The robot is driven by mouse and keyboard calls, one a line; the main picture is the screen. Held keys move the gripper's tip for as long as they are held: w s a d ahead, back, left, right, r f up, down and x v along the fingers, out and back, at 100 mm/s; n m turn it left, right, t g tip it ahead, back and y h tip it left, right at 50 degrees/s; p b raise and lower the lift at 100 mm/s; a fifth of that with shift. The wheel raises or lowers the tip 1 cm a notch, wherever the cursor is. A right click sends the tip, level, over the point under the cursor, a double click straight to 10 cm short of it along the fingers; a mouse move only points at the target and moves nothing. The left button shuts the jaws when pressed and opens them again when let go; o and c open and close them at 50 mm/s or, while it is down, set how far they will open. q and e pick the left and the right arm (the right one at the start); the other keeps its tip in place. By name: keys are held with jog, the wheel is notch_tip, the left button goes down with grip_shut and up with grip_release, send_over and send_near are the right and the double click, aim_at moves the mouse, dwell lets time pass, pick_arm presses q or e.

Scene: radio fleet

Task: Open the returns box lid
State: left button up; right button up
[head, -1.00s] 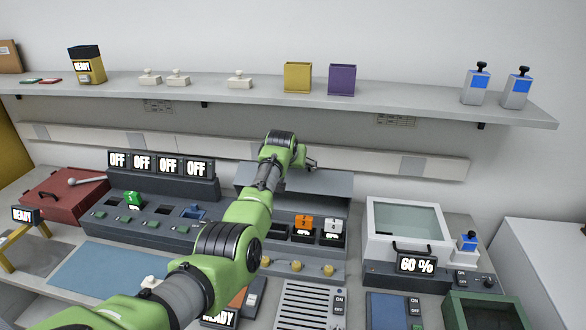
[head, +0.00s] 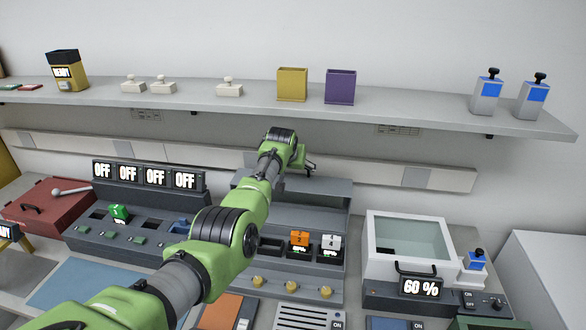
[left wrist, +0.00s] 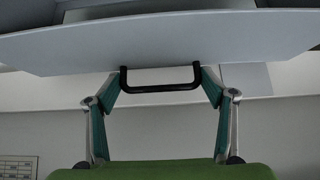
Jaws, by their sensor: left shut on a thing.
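My left gripper (head: 309,167) is at the back of the bench, by the upper edge of a dark grey unit (head: 325,193), small and partly hidden by my arm in the head view. In the left wrist view my left gripper (left wrist: 160,88) is shut on a black bar handle (left wrist: 160,88), with a finger at each end of it. The handle is fixed to the edge of a pale grey panel (left wrist: 170,45). No readable label marks the returns box, and I cannot tell whether this panel is its lid. My right gripper is not in view.
A shelf (head: 390,118) with canisters, stamps and bottles runs above the bench. A red box (head: 50,205) stands at the left, and a glass-lidded box (head: 410,235) at the right.

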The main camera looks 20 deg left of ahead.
pick_arm(q)
jog(key=shift+w+r, duration=0.25)
jog(key=shift+r, duration=0.4)
jog(key=o, duration=1.2)
jog(key=shift+o, duration=0.4)
jog(key=shift+s+f, duration=0.15)
jog(key=shift+d, duration=0.1)
jog(key=shift+s, duration=0.2)
jog(key=shift+v, duration=0.95)
jog(key=v, duration=1)
jog(key=shift+f, duration=0.1)
